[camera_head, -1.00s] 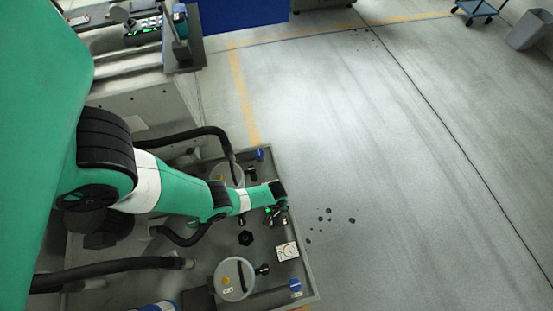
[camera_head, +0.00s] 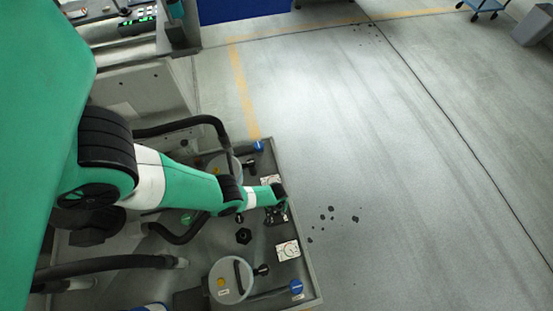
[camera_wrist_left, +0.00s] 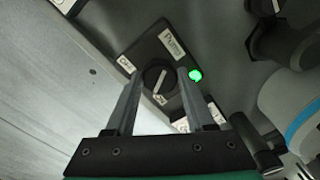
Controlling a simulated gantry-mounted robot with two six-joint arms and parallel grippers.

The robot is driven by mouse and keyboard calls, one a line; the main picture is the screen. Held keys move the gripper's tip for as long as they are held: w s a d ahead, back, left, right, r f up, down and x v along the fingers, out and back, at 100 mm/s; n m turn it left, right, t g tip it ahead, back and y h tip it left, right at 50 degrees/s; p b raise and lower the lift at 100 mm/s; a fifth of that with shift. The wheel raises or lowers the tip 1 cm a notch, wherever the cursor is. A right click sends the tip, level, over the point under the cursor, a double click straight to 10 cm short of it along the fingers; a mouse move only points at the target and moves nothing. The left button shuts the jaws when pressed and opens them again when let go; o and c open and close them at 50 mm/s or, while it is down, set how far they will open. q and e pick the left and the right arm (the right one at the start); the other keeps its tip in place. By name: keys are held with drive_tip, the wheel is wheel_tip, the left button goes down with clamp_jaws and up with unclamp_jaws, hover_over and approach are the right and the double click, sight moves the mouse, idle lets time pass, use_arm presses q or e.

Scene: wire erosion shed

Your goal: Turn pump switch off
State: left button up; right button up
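The pump switch is a black plate (camera_wrist_left: 146,50) with a round dark knob (camera_wrist_left: 158,78) carrying a pale pointer line. It shows in the left wrist view with small white labels and a lit green lamp (camera_wrist_left: 195,75) at its right. My left gripper (camera_wrist_left: 160,80) is open, its two fingers apart on either side of the knob. Whether the fingers touch the knob I cannot tell. In the head view my left gripper (camera_head: 277,212) is low over the machine's top panel and hides the switch. My right gripper is not in view.
Near the gripper are a white gauge (camera_head: 288,250), a round lidded canister (camera_head: 231,281) and a blue-ended handle (camera_head: 296,287). Another blue-ended handle (camera_head: 258,146) and black hoses (camera_head: 105,265) lie around the panel.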

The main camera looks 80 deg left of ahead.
use_arm(q)
clamp_jaws()
drive_tip(key=shift+m, duration=0.5)
drive_tip(key=m, duration=0.5)
drive_tip(key=shift+m+b, duration=0.3)
drive_tip(key=shift+b, duration=0.05)
drive_tip(key=m, duration=0.5)
drive_tip(key=shift+m, duration=0.3)
drive_tip(key=o, duration=0.7)
unclamp_jaws()
drive_tip(key=shift+c, duration=0.2)
